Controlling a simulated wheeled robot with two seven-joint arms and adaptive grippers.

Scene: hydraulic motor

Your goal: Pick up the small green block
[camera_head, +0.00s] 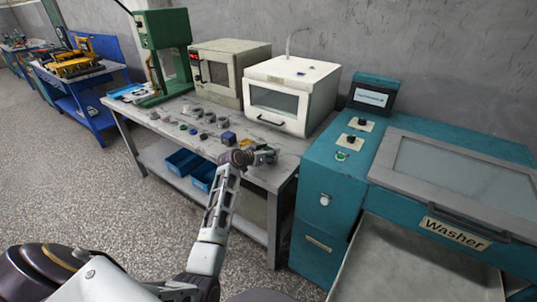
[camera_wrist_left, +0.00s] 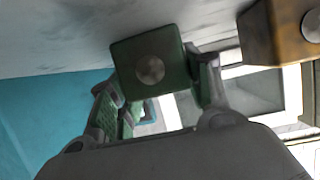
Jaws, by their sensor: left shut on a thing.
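The small green block (camera_wrist_left: 150,65) has a round grey metal spot on its face. In the left wrist view it sits between the fingers of my left gripper (camera_wrist_left: 158,88), which are shut on it. In the head view my left gripper (camera_head: 265,155) is at the front edge of the grey workbench (camera_head: 262,176), near its right end. The block cannot be made out clearly in the head view. My right gripper is not in view.
A blue block (camera_head: 228,138) and several small parts lie on the bench left of my gripper. A brownish block (camera_wrist_left: 282,32) shows in the wrist view. A white oven (camera_head: 292,92) stands behind, and a teal washer (camera_head: 440,190) stands to the right.

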